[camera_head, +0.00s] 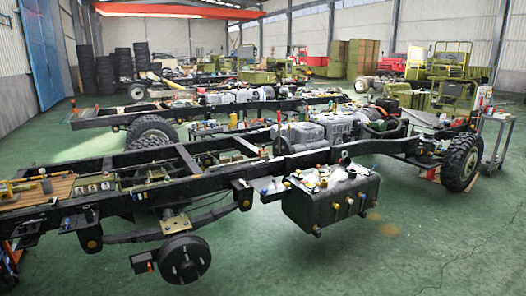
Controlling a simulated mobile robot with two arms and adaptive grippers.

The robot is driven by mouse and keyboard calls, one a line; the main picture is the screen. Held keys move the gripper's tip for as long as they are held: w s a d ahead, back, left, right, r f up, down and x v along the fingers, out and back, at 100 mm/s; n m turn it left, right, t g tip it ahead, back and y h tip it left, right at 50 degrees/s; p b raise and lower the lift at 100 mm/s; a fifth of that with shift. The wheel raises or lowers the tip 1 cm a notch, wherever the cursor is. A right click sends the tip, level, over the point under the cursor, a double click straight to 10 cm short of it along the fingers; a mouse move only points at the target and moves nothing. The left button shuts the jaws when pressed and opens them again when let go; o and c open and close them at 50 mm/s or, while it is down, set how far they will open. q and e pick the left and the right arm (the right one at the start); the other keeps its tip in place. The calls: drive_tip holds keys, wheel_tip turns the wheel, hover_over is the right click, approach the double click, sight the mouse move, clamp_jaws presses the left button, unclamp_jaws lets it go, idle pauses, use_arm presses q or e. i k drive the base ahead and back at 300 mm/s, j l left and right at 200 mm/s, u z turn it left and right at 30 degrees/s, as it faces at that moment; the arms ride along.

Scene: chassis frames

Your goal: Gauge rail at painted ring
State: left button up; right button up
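The near black chassis frame's long rail (228,173) runs from the left edge across the picture to the right front wheel. I cannot make out a painted ring on it. I cannot pick out a gauge for certain; small objects stand on the rail and on the dark tank (330,207) hung on its near side, too small to name. A wooden board (60,188) lies on the frame at the far left, with a yellow-handled tool (46,184) on it. Neither of my grippers is in view.
A brake drum hub (184,259) sticks out below the rail. A front wheel (461,162) and a metal cart (497,138) stand at the right. A second chassis frame (110,115) stands behind. Green floor (400,250) is clear at the lower right.

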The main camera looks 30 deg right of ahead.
sight(263, 152)
drive_tip(key=i+l, duration=0.35)
drive_tip(key=i+l+u, duration=0.1)
drive_tip(key=i+l, duration=0.3)
drive_tip(key=l, duration=0.2)
